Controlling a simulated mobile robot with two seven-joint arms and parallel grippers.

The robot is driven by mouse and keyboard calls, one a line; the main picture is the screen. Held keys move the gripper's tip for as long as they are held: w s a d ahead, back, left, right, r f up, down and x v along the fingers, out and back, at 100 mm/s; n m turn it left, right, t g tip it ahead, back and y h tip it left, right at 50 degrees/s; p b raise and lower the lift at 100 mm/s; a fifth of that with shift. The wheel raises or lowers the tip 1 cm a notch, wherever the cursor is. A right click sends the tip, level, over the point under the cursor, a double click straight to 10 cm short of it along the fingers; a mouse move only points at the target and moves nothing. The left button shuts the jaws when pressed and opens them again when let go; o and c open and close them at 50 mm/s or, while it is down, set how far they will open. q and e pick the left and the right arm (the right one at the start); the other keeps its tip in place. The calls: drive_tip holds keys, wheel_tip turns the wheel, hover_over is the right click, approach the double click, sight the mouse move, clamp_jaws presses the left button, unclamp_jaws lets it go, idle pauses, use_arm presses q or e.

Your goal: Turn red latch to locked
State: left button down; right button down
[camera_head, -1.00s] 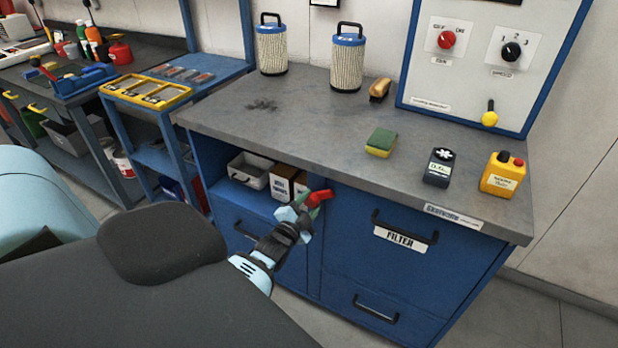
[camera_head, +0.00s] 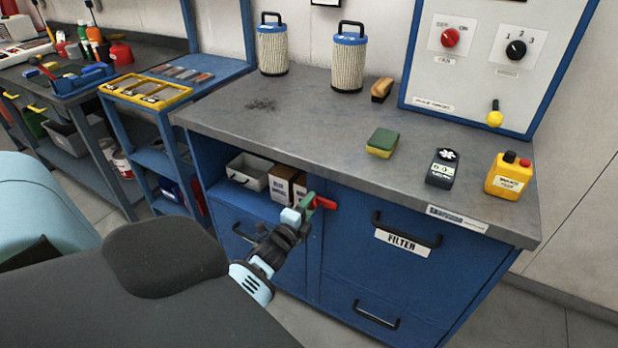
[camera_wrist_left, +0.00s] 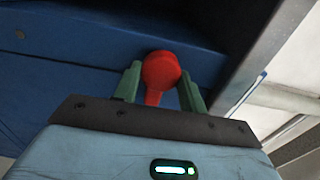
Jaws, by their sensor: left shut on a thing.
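The red latch (camera_head: 326,203) is on the blue cabinet front, at the left edge of the panel with the FILTER drawer. In the head view it points right and slightly down. My left gripper (camera_head: 306,206) reaches it from the left and is shut on it. In the left wrist view the red latch (camera_wrist_left: 160,72) shows its rounded end between the two green fingers of my left gripper (camera_wrist_left: 160,88). The latch's pivot is hidden behind the gripper. My right gripper is not in view.
The FILTER drawer handle (camera_head: 407,231) sticks out to the right of the latch. An open shelf holds a grey bin (camera_head: 249,172) and boxes (camera_head: 282,184).

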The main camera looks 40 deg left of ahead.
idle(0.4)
use_arm(q)
drive_tip(key=c, duration=0.9)
unclamp_jaws()
drive_tip(key=shift+o, duration=0.3)
drive_tip(key=shift+s, duration=0.1)
drive_tip(key=v, duration=0.7)
drive_tip(key=shift+s+d, duration=0.15)
drive_tip(key=shift+s, duration=0.2)
